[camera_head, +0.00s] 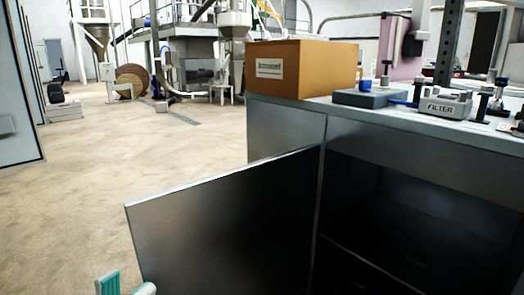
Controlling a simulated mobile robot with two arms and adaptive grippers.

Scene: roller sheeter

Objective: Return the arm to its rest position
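My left gripper (126,287) shows only at the bottom edge, to the left of centre. Its two teal-and-pale fingertips stand apart with a gap between them, and nothing shows held there. The fingertips appear close to the lower left edge of a grey metal cabinet door (225,225). I cannot tell whether they touch it. The door is swung open to the left from the workbench cabinet (285,130). The rest of my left arm is out of the frame. My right gripper is not in view.
The open cabinet interior (420,220) is dark. On the benchtop are an orange-brown box (305,68), a grey block (368,98), a part marked FILTER (445,105) and small fittings. The floor (100,190) left of the door is clear. Machinery (195,60) stands far back.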

